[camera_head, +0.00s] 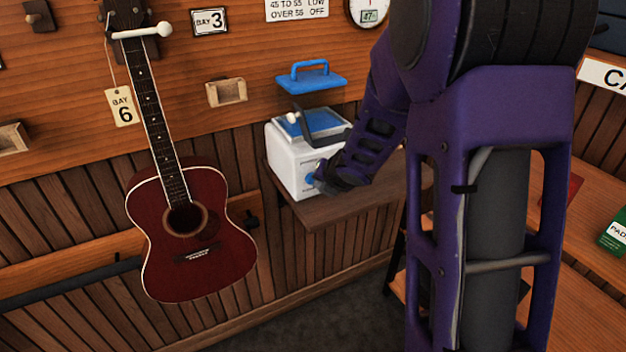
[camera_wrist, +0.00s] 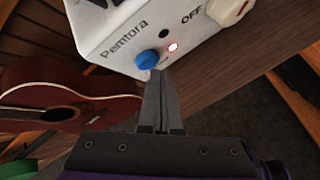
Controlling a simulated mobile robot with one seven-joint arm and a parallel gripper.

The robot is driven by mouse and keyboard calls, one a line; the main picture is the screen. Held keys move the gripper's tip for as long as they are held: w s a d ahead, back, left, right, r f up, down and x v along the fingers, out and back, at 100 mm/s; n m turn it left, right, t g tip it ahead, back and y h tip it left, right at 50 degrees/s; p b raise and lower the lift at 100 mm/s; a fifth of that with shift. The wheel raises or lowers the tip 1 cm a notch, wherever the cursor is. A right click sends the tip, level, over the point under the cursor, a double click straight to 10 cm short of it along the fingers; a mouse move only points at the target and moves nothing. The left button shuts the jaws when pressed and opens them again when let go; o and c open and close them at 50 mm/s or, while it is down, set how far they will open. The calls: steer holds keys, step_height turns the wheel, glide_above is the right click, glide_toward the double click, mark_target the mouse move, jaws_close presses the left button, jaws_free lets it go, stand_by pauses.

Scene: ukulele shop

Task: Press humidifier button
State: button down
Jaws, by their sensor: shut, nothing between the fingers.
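The humidifier, a white box (camera_head: 290,165) with a blue top, stands on a wooden wall shelf. In the wrist view its white front (camera_wrist: 115,38) reads "Pemtora". A round blue button (camera_wrist: 147,59) sits low on that front, with a lit red-white light (camera_wrist: 173,46) beside it. My gripper (camera_wrist: 160,75) is shut and empty. Its fingertips are right at the button's lower edge in the wrist view; I cannot tell whether they touch it. In the head view my gripper (camera_head: 325,178) is at the box's front, partly covering the button.
A dark red guitar (camera_head: 190,235) hangs left of the shelf (camera_head: 335,208). A blue handled lid (camera_head: 310,78) is above the box. An "OFF" label (camera_wrist: 191,16) and cream knob (camera_wrist: 230,8) are right of the light. A green packet (camera_head: 615,232) lies far right.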

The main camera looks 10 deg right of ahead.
steer(key=shift+w+a, duration=0.15)
steer(key=shift+w, duration=0.25)
stand_by(0.3)
steer(key=shift+s, duration=0.1)
steer(key=shift+s+d, duration=0.25)
steer(key=shift+s, duration=0.55)
steer(key=shift+b, duration=0.3)
steer(key=s+d+b, duration=0.1)
steer(key=s+d, duration=0.1)
steer(key=s, duration=0.3)
steer(key=shift+s, duration=0.35)
